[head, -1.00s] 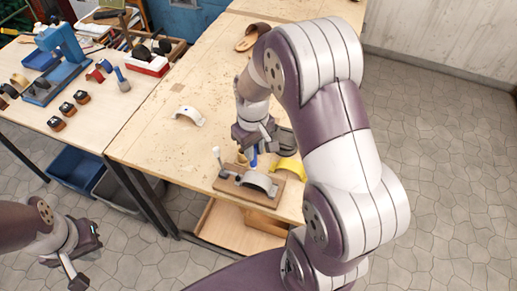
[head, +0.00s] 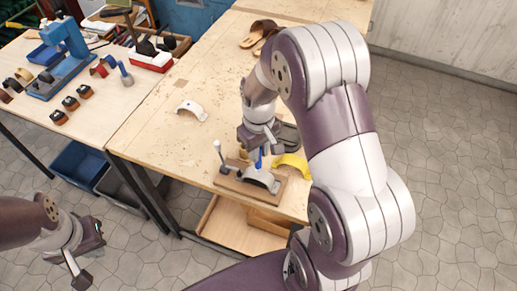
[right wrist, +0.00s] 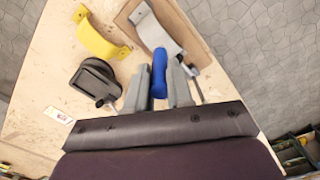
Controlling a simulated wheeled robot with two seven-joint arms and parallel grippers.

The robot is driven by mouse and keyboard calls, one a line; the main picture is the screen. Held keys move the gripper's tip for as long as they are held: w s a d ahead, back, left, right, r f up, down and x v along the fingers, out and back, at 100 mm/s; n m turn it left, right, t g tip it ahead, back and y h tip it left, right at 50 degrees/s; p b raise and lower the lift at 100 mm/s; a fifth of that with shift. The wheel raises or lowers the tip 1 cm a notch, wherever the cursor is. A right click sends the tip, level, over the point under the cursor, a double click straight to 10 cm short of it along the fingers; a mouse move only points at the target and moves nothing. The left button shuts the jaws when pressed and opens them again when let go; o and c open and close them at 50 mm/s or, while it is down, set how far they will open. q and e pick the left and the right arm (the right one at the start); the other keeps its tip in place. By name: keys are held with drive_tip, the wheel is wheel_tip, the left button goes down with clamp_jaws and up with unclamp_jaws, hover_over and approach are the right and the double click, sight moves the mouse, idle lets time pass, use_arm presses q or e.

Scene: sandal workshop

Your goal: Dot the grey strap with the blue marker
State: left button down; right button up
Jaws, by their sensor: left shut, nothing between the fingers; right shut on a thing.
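The grey strap (head: 262,181) is arched over a wooden board (head: 226,184) near the front edge of the right table. It shows as a curved grey band in the right wrist view (right wrist: 155,33). My right gripper (head: 258,150) is shut on the blue marker (right wrist: 159,72), which shows just behind the strap's arch in the head view (head: 260,159). The marker's end is close to the strap; I cannot tell whether they touch. The marker's tip is hidden. My left gripper (head: 88,262) is shut and empty over the floor at lower left, away from the tables.
A yellow strap (head: 291,163) lies right beside the board, and a dark object (right wrist: 93,80) sits near it. A white strap (head: 191,109) lies further left. Sandals (head: 259,34) are at the back. The left table holds a blue press (head: 68,45) and several small parts.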

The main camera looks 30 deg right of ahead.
drive_tip(key=shift+w+a+f, duration=0.1)
drive_tip(key=shift+f, duration=0.05)
drive_tip(key=shift+f, duration=0.25)
drive_tip(key=shift+f+b, duration=0.2)
drive_tip(key=shift+b, duration=0.15)
idle(0.3)
wheel_tip(320, 180, up, 7)
drive_tip(key=p, duration=0.6)
drive_tip(key=shift+r+p, duration=0.15)
drive_tip(key=shift+p, duration=0.15)
